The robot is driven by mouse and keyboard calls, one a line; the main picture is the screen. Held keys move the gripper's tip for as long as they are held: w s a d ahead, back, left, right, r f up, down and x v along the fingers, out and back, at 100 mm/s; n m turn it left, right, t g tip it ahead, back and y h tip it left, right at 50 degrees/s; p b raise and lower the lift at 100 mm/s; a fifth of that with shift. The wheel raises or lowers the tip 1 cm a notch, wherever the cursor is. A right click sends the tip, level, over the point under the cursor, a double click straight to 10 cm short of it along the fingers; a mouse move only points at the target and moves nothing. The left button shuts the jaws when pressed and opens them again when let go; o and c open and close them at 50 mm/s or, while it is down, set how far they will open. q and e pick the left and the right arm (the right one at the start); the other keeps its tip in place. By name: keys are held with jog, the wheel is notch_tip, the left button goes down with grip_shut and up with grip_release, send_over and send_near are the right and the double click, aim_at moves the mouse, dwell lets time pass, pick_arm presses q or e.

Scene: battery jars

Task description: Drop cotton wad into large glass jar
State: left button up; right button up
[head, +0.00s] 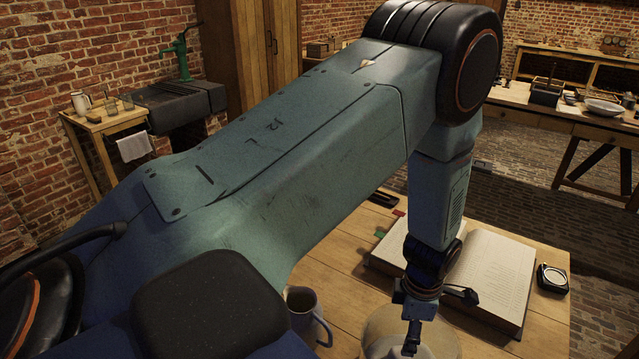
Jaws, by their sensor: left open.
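My left arm crosses the view from the left and bends down at the right. My left gripper (436,318) hangs over the near edge of the wooden table, with its fingers apart. Below and behind it is a pale, rounded thing (385,336), cut off by the bottom edge. I cannot tell whether this is the cotton wad or something else, or whether the gripper touches it. I cannot make out a large glass jar; my arm hides much of the table. My right gripper is not in view.
On the wooden table (345,270) are a dark mug (301,303), an open book (497,270) beside the gripper and a small round instrument (552,278). A sink (175,104), a side table (108,121) with small vessels and a far workbench (565,113) stand behind.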

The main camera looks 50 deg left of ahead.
pick_arm(q)
notch_tip(320, 180, up, 12)
jog(key=shift+f, duration=0.2)
jog(key=shift+w+a, duration=0.1)
dwell(0.3)
dwell(0.4)
